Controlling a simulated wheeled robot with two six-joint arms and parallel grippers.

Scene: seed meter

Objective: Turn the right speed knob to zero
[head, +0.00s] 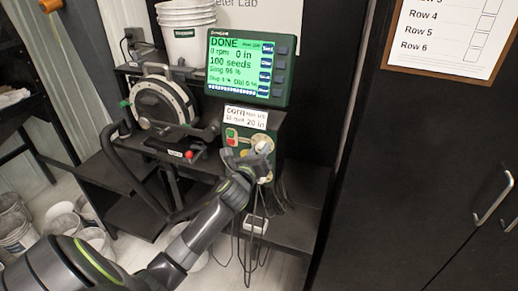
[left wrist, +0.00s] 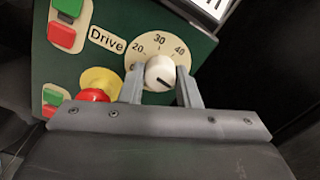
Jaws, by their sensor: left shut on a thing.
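The cream speed knob (left wrist: 159,70) sits on a round pale dial marked 20, 30 and 40 on the green control panel (left wrist: 110,18). A short dark mark shows on the knob's face; I cannot tell for sure which value it points to. My left gripper (left wrist: 160,78) has one finger on each side of the knob and is shut on it. In the head view my left gripper (head: 256,160) is at the panel below the display and hides part of the dial. My right gripper is not in view.
Left of the dial are a red mushroom button on a yellow base (left wrist: 97,84) and green and red buttons (left wrist: 64,22). The green display (head: 245,68) above reads DONE, 0 rpm, 100 seeds. The seed meter (head: 160,102) stands left; a black cabinet (head: 420,170) stands right.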

